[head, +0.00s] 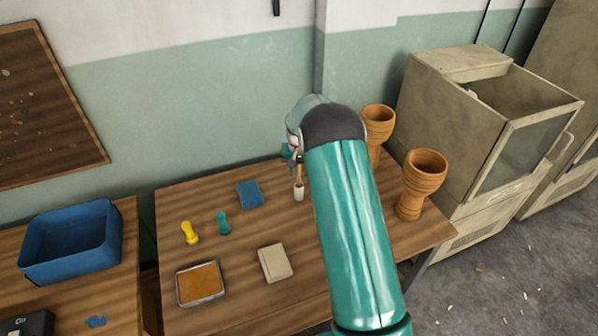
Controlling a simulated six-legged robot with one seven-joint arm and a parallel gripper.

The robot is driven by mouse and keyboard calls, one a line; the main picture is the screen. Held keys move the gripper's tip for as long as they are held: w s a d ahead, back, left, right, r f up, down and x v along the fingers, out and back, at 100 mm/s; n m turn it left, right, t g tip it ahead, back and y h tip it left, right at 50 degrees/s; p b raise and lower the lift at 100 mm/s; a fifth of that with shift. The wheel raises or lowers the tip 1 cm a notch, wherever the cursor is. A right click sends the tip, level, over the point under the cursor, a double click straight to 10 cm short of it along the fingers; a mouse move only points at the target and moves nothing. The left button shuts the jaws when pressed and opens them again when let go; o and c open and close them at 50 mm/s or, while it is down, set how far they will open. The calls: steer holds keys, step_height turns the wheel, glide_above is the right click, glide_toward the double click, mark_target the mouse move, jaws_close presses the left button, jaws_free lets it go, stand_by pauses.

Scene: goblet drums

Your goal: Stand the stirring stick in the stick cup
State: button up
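My gripper (291,157) is above the back of the wooden table, mostly hidden behind my own arm. Its fingers are too small and covered to tell open from shut. Just below it is a small pale upright piece (298,191) with a thin brown shaft (298,172) rising from it toward the gripper. I cannot tell whether this is the stirring stick in a cup or a stick hanging from the gripper. No other stick or stick cup can be made out; my arm hides part of the table.
The table (225,262) holds a yellow peg (189,233), a teal peg (223,223), a blue cloth (249,194), a beige block (275,263) and an orange-filled tray (200,285). Two goblet drums (422,180) (378,125) stand at right. A blue bin (70,250) is at left.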

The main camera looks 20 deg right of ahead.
step_height(320, 180, up, 12)
steer(key=f, duration=0.1)
steer(key=s+a+r+n+t, duration=0.1)
steer(key=s+a+r, duration=0.3)
steer(key=s+r, duration=0.45)
steer(key=s+a+r+n+t, duration=0.1)
steer(key=s+a+r, duration=0.3)
steer(key=s+r, duration=0.5)
steer(key=s+a+r+n+t, duration=0.1)
steer(key=s+a, duration=0.2)
steer(key=s, duration=0.8)
steer(key=s+a+n+t, duration=0.1)
steer(key=s+a, duration=0.1)
steer(key=s, duration=0.9)
steer(key=shift+a+r+n+t, duration=0.3)
steer(key=shift+a+r+t, duration=0.05)
steer(key=shift+a+t, duration=0.05)
steer(key=shift+s+d, duration=0.1)
steer(key=shift+d, duration=0.05)
